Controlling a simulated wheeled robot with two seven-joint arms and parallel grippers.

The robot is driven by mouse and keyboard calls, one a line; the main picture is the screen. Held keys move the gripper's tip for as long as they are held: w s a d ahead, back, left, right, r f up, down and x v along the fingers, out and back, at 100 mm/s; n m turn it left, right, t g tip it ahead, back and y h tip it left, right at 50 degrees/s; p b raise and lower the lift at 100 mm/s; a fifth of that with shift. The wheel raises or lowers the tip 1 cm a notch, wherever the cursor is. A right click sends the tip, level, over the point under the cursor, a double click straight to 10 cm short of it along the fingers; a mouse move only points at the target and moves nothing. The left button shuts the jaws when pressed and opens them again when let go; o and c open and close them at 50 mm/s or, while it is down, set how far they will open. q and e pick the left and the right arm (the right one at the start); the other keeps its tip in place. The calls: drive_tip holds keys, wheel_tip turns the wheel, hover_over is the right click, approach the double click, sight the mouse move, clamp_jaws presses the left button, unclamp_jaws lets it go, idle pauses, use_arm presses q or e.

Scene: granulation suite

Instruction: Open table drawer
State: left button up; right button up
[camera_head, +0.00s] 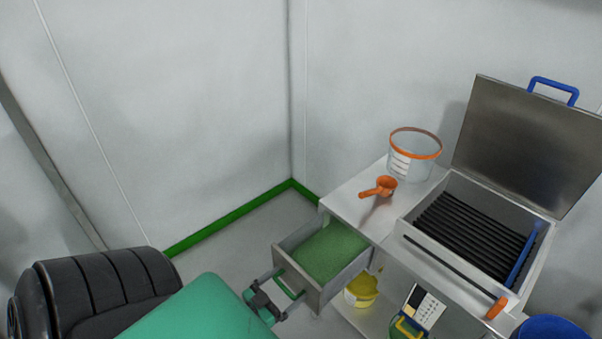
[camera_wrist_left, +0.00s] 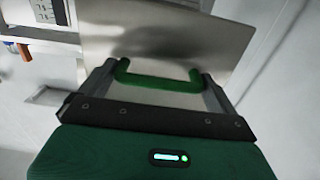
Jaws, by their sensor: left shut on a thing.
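The table (camera_head: 350,205) has a grey metal drawer (camera_head: 320,293) that stands pulled out from its left end. The drawer has a green inside bottom and a green bar handle (camera_head: 288,287) on its front. The handle also shows in the left wrist view (camera_wrist_left: 160,82), between the two fingers. My left gripper (camera_head: 277,290) is at the drawer front, shut on the handle. It also shows in the left wrist view (camera_wrist_left: 158,85). My right gripper is not in view.
On the table stand a clear bucket with an orange rim (camera_head: 414,155), an orange scoop (camera_head: 380,187) and an open metal box (camera_head: 480,230) with black bars. A yellow container (camera_head: 362,290) sits on the lower shelf. Floor left of the drawer is clear.

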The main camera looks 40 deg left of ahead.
use_arm(q)
drive_tip(key=shift+s+a, duration=0.1)
drive_tip(key=shift+s, duration=1.1)
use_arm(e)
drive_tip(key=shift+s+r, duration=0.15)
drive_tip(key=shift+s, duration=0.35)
use_arm(q)
drive_tip(key=o, duration=1)
drive_tip(key=shift+o, duration=0.2)
drive_tip(key=s+a+b, duration=0.1)
drive_tip(key=s+b, duration=0.1)
drive_tip(key=s, duration=1.1)
drive_tip(key=shift+s, duration=0.35)
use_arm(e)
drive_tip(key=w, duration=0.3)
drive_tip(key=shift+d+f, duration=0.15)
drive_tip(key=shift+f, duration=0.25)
